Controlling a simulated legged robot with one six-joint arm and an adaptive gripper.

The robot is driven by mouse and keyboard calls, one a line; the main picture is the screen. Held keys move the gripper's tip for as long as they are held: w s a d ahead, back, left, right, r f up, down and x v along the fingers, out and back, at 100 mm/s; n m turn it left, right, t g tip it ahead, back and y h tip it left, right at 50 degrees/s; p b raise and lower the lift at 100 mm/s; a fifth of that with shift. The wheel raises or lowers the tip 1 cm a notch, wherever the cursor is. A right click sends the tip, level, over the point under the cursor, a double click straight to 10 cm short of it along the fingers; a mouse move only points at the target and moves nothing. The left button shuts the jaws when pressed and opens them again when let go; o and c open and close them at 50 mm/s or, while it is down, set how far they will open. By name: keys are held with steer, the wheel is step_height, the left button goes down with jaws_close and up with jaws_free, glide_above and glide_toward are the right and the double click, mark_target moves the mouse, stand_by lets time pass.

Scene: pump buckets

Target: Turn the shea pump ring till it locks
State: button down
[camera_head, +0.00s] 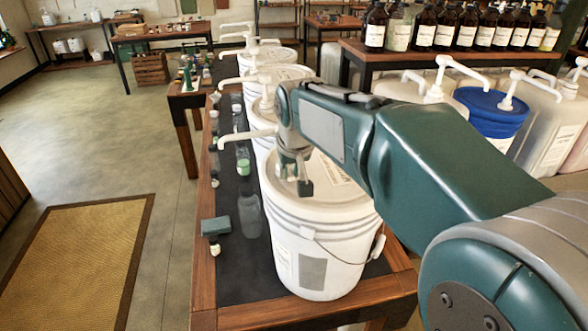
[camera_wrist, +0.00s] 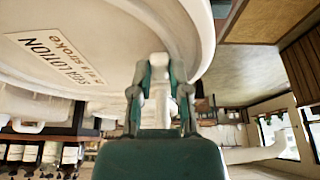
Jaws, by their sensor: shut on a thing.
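The nearest white bucket (camera_head: 325,235) stands on the dark mat, its lid (camera_head: 340,180) on. A white pump spout (camera_head: 247,135) reaches left from beside my wrist. My gripper (camera_head: 297,186) is low over the left part of this lid. In the wrist view my gripper (camera_wrist: 160,72) is shut on a white pump part (camera_wrist: 158,90) at the lid's edge, apparently the pump ring; the fingers cover most of it. A lid label (camera_wrist: 62,58) reads partly "...EA LOTION" in the wrist view. Whether the ring is locked cannot be seen.
More white pump buckets (camera_head: 270,75) stand in a row behind. A blue-lidded bucket (camera_head: 490,110) and brown bottles (camera_head: 425,28) are at the right.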

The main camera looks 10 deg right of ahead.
steer(key=shift+a+m, duration=0.15)
steer(key=shift+m, duration=0.15)
stand_by(0.4)
steer(key=c, duration=0.6)
jaws_free()
steer(key=v, duration=1.1)
steer(key=shift+a+r, duration=0.25)
steer(key=shift+r, duration=0.15)
steer(key=s+d+f, duration=0.2)
steer(key=s+f, duration=0.5)
steer(key=s, duration=0.2)
steer(key=s+d+f+t, duration=0.1)
steer(key=s+d+f, duration=0.1)
steer(key=s+f, duration=0.6)
steer(key=s, duration=0.2)
steer(key=shift+s+d, duration=0.25)
steer(key=shift+d, duration=0.15)
